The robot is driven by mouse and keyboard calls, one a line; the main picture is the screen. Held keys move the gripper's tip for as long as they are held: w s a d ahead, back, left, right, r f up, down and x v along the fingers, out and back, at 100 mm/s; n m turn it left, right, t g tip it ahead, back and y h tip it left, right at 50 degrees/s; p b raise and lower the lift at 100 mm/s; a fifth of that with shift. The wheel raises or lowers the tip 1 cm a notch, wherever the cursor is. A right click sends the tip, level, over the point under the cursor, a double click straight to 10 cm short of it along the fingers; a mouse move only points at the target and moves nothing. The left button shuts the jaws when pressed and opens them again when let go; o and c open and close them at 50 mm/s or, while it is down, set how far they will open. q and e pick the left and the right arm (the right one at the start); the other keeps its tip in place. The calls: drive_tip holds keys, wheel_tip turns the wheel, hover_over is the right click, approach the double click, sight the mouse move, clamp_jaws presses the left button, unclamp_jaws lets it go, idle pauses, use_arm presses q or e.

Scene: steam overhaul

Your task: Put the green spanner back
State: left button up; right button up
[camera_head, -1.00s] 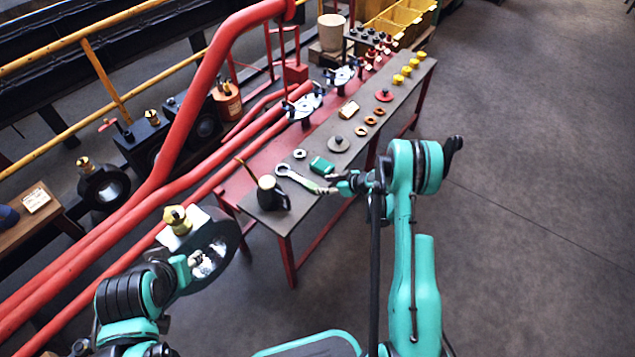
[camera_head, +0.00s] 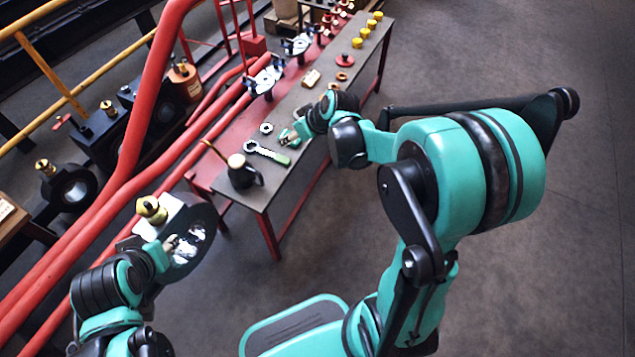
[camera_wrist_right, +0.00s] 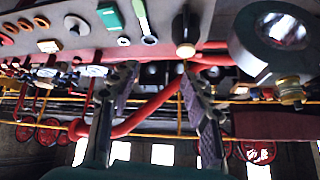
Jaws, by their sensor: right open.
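The spanner (camera_head: 268,153) lies on the narrow grey bench top near its near end, with a pale ring head and a green handle end. It also shows in the right wrist view (camera_wrist_right: 143,20), at the top. My right gripper (camera_head: 291,136) is over the bench, just beyond the spanner's handle end. In the right wrist view my right gripper (camera_wrist_right: 160,72) has its fingers apart with nothing between them. My left gripper (camera_head: 170,243) is at a dark round flange (camera_head: 205,222) with a brass fitting; whether its fingers are closed on it is unclear.
Red pipes (camera_head: 120,195) run along the left. Open floor (camera_head: 560,240) lies to the right.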

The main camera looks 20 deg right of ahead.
drive_tip(key=s+a+r+m+h, duration=0.1)
drive_tip(key=s+r, duration=0.2)
drive_tip(key=s, duration=0.7)
drive_tip(key=s+a+r+m+h, duration=0.1)
drive_tip(key=s+r+m+h, duration=0.1)
drive_tip(key=s, duration=0.9)
drive_tip(key=shift+a+r+m, duration=0.15)
drive_tip(key=shift+r+m, duration=0.15)
drive_tip(key=shift+r, duration=0.3)
